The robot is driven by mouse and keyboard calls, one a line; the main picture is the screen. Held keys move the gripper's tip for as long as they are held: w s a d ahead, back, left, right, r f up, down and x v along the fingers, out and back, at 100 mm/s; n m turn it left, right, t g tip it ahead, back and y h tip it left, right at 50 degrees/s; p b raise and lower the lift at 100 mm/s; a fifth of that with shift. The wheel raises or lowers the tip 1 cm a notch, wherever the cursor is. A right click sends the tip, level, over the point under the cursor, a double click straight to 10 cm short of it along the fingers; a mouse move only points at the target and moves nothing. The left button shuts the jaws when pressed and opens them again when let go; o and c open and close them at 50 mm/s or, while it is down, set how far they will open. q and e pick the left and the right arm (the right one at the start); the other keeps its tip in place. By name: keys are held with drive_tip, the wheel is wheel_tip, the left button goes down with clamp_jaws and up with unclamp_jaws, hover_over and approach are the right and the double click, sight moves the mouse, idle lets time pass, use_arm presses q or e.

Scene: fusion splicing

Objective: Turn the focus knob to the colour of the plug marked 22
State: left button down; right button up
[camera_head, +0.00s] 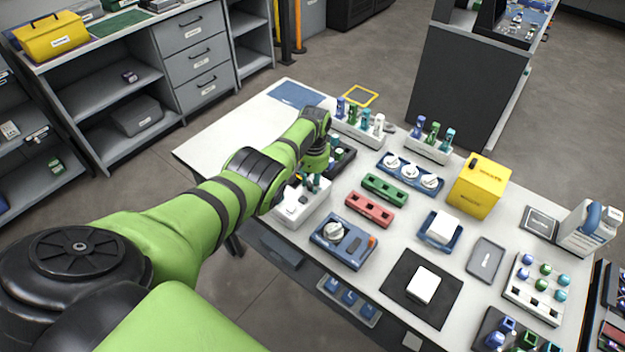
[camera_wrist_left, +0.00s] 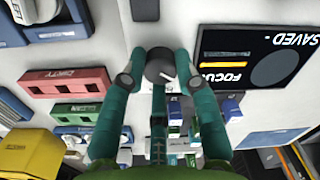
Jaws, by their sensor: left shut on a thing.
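The focus knob (camera_wrist_left: 160,68) is a dark round knob with a pale pointer line, in the left wrist view. My left gripper (camera_wrist_left: 159,84) is shut on it, green fingers around its sides. Beside it a black screen (camera_wrist_left: 235,82) reads upside down "FOCUS" and "SAVED", with an orange-yellow bar and a dark grey disc. In the head view my left gripper (camera_head: 315,175) reaches down at the table's left side, and my arm hides the knob. Blue, green and teal plugs stand in white racks (camera_head: 426,150); I cannot read a 22 on any. My right gripper is not in view.
A red block (camera_head: 369,210), a green block (camera_head: 385,188), a blue box with a white dial (camera_head: 343,241) and a yellow box (camera_head: 478,187) stand near the arm. A black mat (camera_head: 395,284) with a white block lies in front. The table's back left is mostly clear.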

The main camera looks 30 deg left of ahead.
use_arm(q)
drive_tip(key=shift+s+f+n, duration=0.15)
drive_tip(key=shift+n, duration=0.35)
drive_tip(key=c, duration=0.9)
unclamp_jaws()
drive_tip(key=shift+r, duration=0.5)
drive_tip(key=r, duration=1.1)
drive_tip(key=shift+d+r, duration=0.1)
drive_tip(key=shift+d, duration=0.1)
